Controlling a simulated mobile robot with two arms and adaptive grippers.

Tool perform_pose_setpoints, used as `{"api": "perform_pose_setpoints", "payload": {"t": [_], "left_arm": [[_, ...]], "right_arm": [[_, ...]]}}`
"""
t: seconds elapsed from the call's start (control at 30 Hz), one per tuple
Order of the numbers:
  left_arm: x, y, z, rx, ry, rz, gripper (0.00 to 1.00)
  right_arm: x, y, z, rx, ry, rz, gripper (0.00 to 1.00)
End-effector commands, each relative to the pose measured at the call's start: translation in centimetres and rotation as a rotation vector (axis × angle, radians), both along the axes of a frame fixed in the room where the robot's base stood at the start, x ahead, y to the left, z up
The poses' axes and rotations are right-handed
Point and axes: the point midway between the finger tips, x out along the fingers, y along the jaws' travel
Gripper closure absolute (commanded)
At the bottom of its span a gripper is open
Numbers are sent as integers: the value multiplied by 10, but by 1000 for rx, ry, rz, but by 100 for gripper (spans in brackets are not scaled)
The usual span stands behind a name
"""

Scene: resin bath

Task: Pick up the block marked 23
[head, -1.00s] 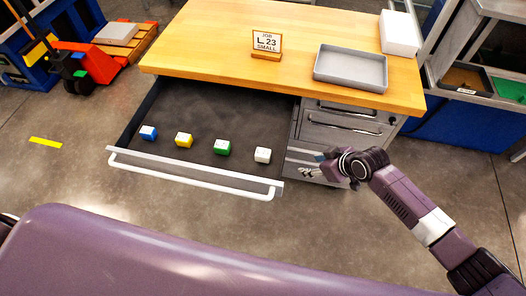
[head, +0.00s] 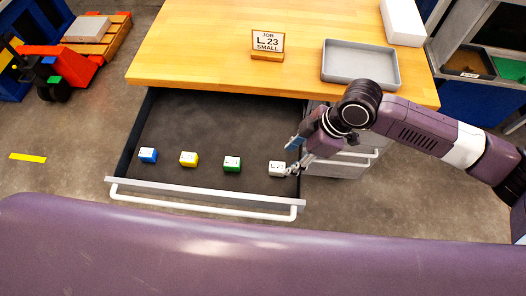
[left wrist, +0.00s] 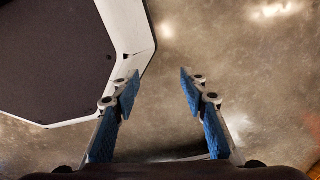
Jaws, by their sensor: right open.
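An open drawer (head: 215,115) under the workbench holds a row of small blocks: blue (head: 148,155), yellow (head: 189,159), green (head: 232,164) and white (head: 276,169). They carry dark marks on top that are too small to read surely. My right gripper (head: 291,156) is open at the right end of the drawer, its fingers right beside the white block; whether they touch it I cannot tell. My left gripper (left wrist: 160,82) is open and empty over the grey floor in the left wrist view; it is not seen in the head view.
The drawer's front handle (head: 200,204) faces me. Drawer floor behind the blocks is bare.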

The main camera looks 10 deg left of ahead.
Motion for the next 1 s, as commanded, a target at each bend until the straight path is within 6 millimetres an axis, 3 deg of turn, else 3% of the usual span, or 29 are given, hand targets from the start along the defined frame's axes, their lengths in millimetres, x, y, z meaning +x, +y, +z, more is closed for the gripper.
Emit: {"api": "perform_pose_setpoints", "payload": {"t": [0.17,0.43,0.6,0.9,1.0], "left_arm": [[0,9,1,11,2,-1,60],[-21,-18,7,-19,30,2,60],[-22,-20,9,-22,30,-1,60],[-6,-6,10,-7,9,1,60],[-5,-7,10,-7,7,2,60]], "right_arm": [[-2,4,-14,-5,5,3,55],[-3,22,-41,-3,4,3,55],[-3,33,-63,-3,3,2,55],[-2,35,-70,-3,1,1,55],[-2,35,-70,-3,1,2,64]]}}
